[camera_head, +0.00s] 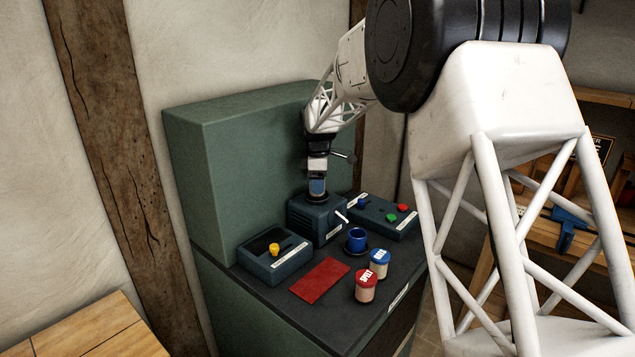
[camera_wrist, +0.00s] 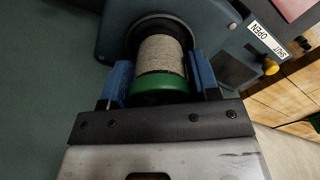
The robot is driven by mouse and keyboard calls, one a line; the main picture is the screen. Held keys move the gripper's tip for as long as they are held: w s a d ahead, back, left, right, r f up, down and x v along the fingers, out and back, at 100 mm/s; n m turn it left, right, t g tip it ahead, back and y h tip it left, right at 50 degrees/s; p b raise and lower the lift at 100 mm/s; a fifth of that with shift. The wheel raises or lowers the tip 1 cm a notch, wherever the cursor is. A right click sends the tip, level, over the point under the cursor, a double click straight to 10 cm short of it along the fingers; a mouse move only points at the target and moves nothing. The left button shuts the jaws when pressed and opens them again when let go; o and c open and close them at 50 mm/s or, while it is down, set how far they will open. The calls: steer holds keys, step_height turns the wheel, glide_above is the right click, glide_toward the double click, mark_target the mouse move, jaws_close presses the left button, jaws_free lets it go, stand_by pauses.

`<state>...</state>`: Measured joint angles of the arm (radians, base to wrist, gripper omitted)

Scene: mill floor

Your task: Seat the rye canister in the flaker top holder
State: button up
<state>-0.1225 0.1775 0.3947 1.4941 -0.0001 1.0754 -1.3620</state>
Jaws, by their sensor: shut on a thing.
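My gripper (camera_wrist: 160,64) is shut on a canister (camera_wrist: 160,57) with a green lid (camera_wrist: 159,88) and a pale, grainy body. Its name label does not show, so I cannot read that it is rye. In the wrist view the canister's far end is at the black round holder (camera_wrist: 133,36) on the flaker and appears to be inside its ring. How deep it sits is hidden. In the head view my gripper (camera_head: 318,185) points straight down over the flaker (camera_head: 312,220), with the holder (camera_head: 318,198) right under the fingers.
A red-lidded canister (camera_head: 366,290) and a blue-lidded canister (camera_head: 379,265) stand at the front right. A blue cup (camera_head: 357,238), a red mat (camera_head: 320,280), a yellow-knobbed box (camera_head: 290,262) and a button box (camera_head: 385,222) surround the flaker. A green cabinet wall (camera_head: 235,180) rises close to my gripper.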

steer(key=shift+f, duration=0.45)
steer(key=o, duration=0.8)
steer(key=shift+c, duration=0.2)
steer(key=shift+r, duration=0.1)
steer(key=shift+r, duration=5.35)
steer(key=shift+s+r, duration=0.1)
